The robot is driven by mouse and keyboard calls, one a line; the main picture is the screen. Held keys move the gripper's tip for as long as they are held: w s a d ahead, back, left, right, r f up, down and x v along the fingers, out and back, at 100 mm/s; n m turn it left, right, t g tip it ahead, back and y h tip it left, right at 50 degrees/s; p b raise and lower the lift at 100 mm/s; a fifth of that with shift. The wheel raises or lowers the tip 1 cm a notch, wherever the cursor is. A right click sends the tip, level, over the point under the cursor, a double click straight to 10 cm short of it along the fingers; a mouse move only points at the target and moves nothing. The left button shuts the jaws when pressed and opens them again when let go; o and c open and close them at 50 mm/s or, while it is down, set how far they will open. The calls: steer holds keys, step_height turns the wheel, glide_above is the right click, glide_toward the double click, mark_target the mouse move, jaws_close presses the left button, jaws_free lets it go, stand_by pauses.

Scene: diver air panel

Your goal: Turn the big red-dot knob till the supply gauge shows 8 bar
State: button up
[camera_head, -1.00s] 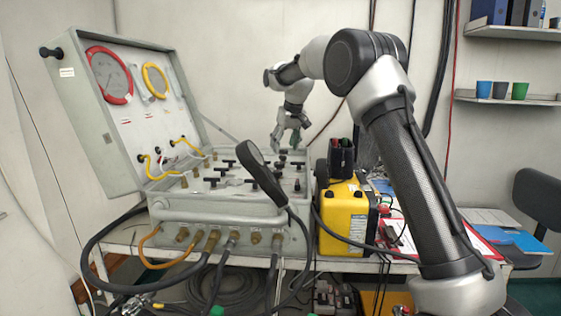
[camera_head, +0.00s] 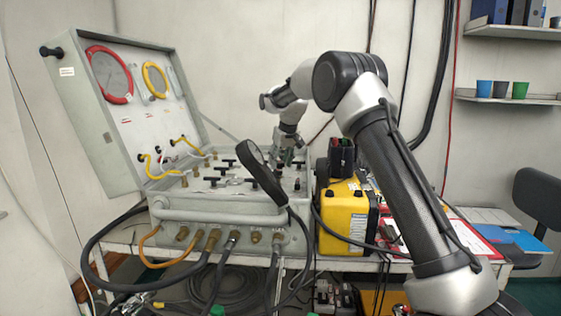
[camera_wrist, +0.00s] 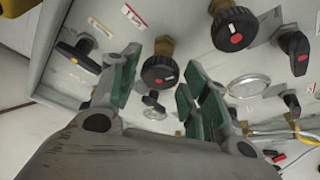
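In the wrist view, a big round black knob with a red dot (camera_wrist: 236,30) is at the upper right. A second round black knob (camera_wrist: 160,72) with a small pale-and-red mark lies between my fingertips in the picture; contact cannot be made out. My gripper (camera_wrist: 161,80) is open, with green-padded fingers either side of that second knob. In the head view my gripper (camera_head: 287,157) is low over the back right of the panel (camera_head: 225,207). A red-ringed gauge (camera_head: 109,75) and a yellow-ringed gauge (camera_head: 155,81) are in the lid; their readings are too small to tell.
Black T-handles (camera_wrist: 76,50) and (camera_wrist: 295,50) flank the knobs. A yellow case (camera_head: 347,217) stands right of the panel. Hoses hang in front.

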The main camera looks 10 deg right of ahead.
steer(key=c, duration=0.5)
steer(key=m, duration=0.2)
steer(key=m+h, duration=0.1)
steer(key=m, duration=0.1)
steer(key=m+h, duration=0.1)
steer(key=shift+a+m, duration=0.25)
steer(key=shift+m, duration=0.15)
steer(key=m+h, duration=0.1)
steer(key=m, duration=0.1)
steer(key=m+g+h, duration=0.1)
steer(key=m, duration=0.2)
steer(key=shift+w+a, duration=0.1)
steer(key=shift+a, duration=0.1)
steer(key=m+g+h, duration=0.1)
steer(key=m, duration=0.3)
steer(key=shift+w, duration=0.1)
steer(key=shift+m, duration=0.4)
steer(key=o, duration=1)
